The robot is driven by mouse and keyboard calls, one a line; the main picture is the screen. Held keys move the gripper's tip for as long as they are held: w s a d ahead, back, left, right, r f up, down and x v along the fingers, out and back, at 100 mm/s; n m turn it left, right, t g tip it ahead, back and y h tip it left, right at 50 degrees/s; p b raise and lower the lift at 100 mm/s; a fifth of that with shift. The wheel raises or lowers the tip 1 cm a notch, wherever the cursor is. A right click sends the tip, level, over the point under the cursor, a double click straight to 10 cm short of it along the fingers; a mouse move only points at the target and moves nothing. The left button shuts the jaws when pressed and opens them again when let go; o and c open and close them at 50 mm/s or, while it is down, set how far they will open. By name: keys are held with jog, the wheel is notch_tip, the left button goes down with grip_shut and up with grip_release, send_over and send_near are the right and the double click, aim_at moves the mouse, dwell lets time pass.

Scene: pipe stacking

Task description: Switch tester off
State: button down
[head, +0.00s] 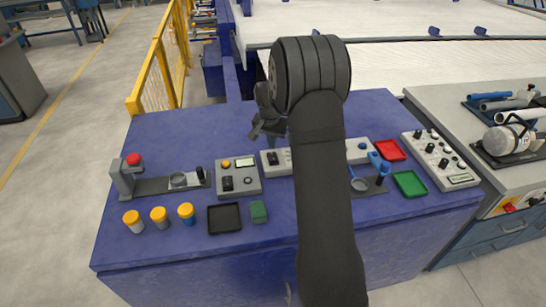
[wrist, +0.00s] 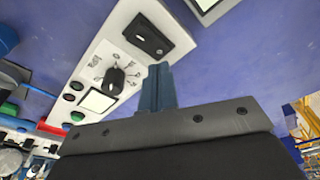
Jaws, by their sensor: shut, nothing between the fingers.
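A long white panel, which looks like the tester (wrist: 120,45), fills the upper left of the wrist view. It carries a black rocker switch (wrist: 150,38), a black rotary knob (wrist: 115,80) and a small display (wrist: 97,102). I cannot tell the rocker's position. My gripper (wrist: 160,68) is shut and empty, its blue fingertips close to the panel's edge near the rocker. I cannot tell whether they touch. In the head view my gripper (head: 271,146) is above the left end of the panel (head: 276,162); my arm hides the panel's middle.
The blue table (head: 160,255) holds a grey box (head: 238,178) with a yellow button, a red-topped fixture (head: 122,178), several yellow-capped jars (head: 159,216), a black tray (head: 224,218), a green block (head: 258,211), red (head: 391,150) and green trays (head: 410,184), and a control panel (head: 440,160).

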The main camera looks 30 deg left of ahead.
jog(key=shift+r, duration=2.1)
jog(key=shift+f, duration=0.1)
notch_tip(320, 180, down, 7)
jog(key=shift+r, duration=0.2)
jog(key=shift+r, duration=4.25)
notch_tip(320, 180, up, 21)
jog(key=m, duration=1.1)
send_over(272, 154)
jog(key=s+d, duration=0.5)
jog(key=shift+w+a+g+y, duration=0.2)
jog(key=shift+g+y, duration=0.1)
jog(key=shift+y, duration=0.1)
jog(key=shift+f, duration=0.15)
